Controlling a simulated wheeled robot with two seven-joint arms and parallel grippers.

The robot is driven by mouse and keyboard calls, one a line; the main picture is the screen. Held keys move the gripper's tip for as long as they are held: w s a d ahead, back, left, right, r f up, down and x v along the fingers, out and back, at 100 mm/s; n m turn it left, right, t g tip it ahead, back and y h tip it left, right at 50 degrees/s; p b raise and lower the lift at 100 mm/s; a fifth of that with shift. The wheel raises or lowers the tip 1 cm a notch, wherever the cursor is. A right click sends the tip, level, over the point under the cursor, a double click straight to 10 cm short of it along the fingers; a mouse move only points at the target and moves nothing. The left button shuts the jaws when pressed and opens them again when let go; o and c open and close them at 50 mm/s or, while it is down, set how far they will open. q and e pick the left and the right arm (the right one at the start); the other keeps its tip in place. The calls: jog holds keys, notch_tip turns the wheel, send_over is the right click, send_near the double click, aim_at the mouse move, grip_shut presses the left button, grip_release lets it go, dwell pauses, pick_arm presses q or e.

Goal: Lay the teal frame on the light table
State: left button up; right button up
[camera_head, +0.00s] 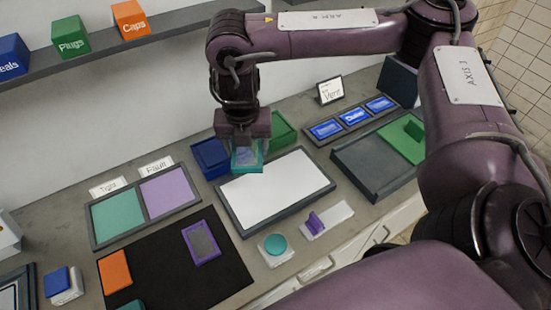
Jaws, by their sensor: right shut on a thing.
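My right gripper (246,148) points down and is shut on the teal frame (247,169). The frame shows just below the fingers, with a bluish, see-through middle. The light table (285,187) is a bright white panel with a dark grey rim, on the counter in the middle of the view. The held frame overlaps the back left part of the light table in the picture. I cannot tell whether it touches the panel or hangs above it. My left gripper is not in view.
Blue (209,158) and green (282,129) bins stand behind the light table. A black mat (170,264) with an orange block (114,271) and a purple frame (201,242) lies front left. Teal (118,217) and purple (168,191) trays lie left. A grey tray (367,167) lies right.

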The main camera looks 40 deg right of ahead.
jog(key=n, duration=0.3)
jog(key=r+n, duration=0.1)
jog(key=shift+w+d+n+y+p, duration=0.1)
jog(key=shift+d+n+y+p, duration=0.2)
jog(key=shift+d+p, duration=0.1)
jog(key=shift+n, duration=0.6)
jog(key=b, duration=0.4)
send_over(255, 194)
jog(key=f, duration=1.6)
jog(key=shift+s+a+f, duration=0.1)
jog(key=shift+s+a, duration=0.05)
jog(key=shift+s, duration=0.15)
jog(key=shift+f+b, duration=0.55)
jog(key=shift+f, duration=1.35)
jog(key=shift+f, duration=0.15)
jog(key=o, duration=1)
